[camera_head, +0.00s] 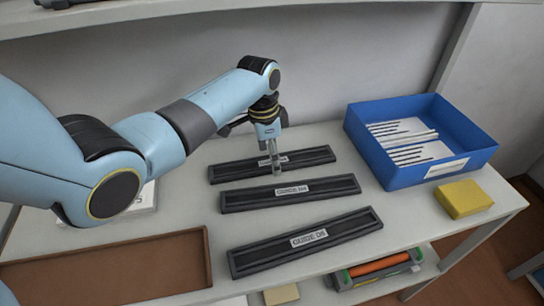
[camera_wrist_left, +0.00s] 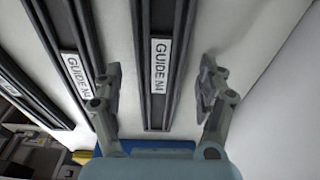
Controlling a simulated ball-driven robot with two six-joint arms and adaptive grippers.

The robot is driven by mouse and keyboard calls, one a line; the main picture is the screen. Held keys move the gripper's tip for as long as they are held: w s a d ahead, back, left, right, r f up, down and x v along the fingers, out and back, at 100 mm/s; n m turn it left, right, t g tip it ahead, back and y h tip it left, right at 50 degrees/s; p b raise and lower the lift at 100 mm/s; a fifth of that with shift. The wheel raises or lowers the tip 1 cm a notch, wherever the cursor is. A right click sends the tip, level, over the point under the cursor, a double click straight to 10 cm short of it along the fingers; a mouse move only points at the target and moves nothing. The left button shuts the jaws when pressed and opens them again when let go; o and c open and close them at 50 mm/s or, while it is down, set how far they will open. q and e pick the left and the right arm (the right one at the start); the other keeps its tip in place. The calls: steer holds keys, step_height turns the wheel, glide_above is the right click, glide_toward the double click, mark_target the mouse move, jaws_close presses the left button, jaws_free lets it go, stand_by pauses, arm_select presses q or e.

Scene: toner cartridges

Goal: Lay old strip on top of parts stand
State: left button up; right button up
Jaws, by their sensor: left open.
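My left gripper (camera_head: 275,166) points down over the far black guide strip (camera_head: 235,172), close above it or at it. The finger partly covers the label in the head view. A second black strip (camera_head: 240,200) with a similar label lies in the middle, and a third (camera_head: 260,260), labelled GUIDE D5, lies nearest. No label marks the old strip or the parts stand. My right gripper is not in view.
A blue bin (camera_head: 384,165) with several thin pieces stands right, with a yellow block (camera_head: 463,198) beside it. A brown tray (camera_head: 206,262) lies front left. A lower shelf holds an orange-rollered cartridge (camera_head: 380,266). A shelf (camera_head: 150,12) hangs above the back.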

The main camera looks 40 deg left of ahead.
mark_target(268, 162)
arm_select(q)
steer(key=r, duration=0.6)
steer(key=shift+s+a+r, duration=0.25)
steer(key=shift+s+a, duration=0.05)
